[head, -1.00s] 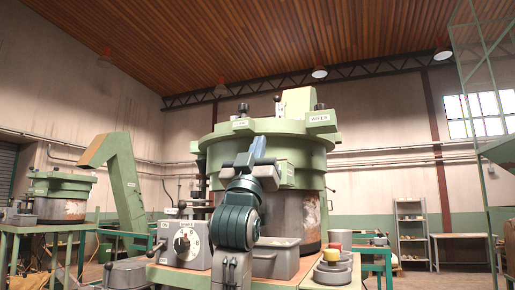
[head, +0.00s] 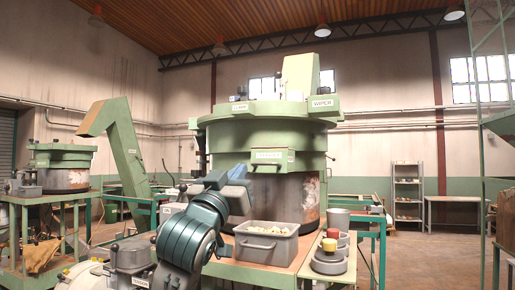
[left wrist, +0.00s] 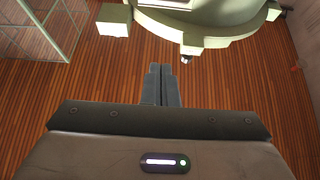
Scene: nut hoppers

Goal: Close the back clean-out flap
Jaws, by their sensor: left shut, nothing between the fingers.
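The big round green hopper (head: 262,125) stands on the bench in the middle of the head view. A green box-shaped part with a small label (head: 270,158) sits on its front side; I cannot tell whether it is a flap. I cannot make out the back clean-out flap, as the hopper body hides its far side. My left gripper (head: 238,172) is in front of the hopper's lower left side. In the left wrist view its two fingers (left wrist: 163,86) are shut together and empty, apart from the hopper rim (left wrist: 215,30). My right gripper is not in view.
A grey tray of small pieces (head: 266,243) stands below the hopper. Yellow and red knobs (head: 329,244) are at the bench's right. A smaller green machine (head: 62,167) stands left, near a slanted green conveyor (head: 120,150). Shelves (head: 407,195) stand far right beyond open floor.

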